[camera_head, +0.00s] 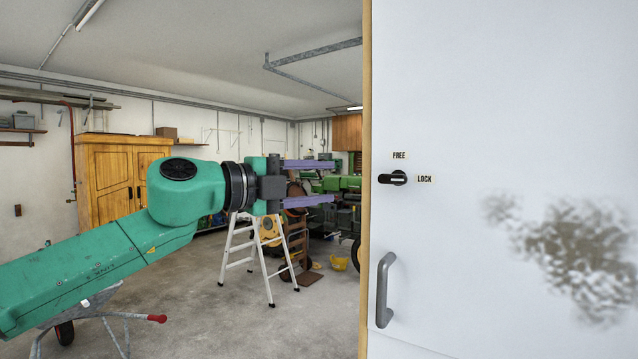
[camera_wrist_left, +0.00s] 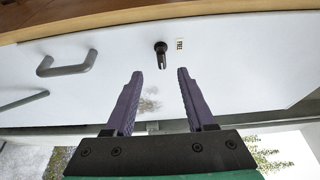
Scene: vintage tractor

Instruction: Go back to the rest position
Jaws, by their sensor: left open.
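My left gripper (camera_head: 333,181) reaches in from the left in the head view, its two purple fingers spread and empty. Its fingertips point toward the edge of a white door panel, with no contact visible. In the left wrist view the open gripper (camera_wrist_left: 155,75) faces the same panel, with a black knob (camera_wrist_left: 161,50) seen between and beyond the fingers. My right gripper is not in either view.
The white door (camera_head: 480,90) fills the right side, with a black knob (camera_head: 393,178) between FREE and LOCK labels and a grey handle (camera_head: 384,290). Behind stand a stepladder (camera_head: 237,245), a wooden cabinet (camera_head: 105,180) and a wheelbarrow (camera_head: 110,318). Concrete floor lies open in the middle.

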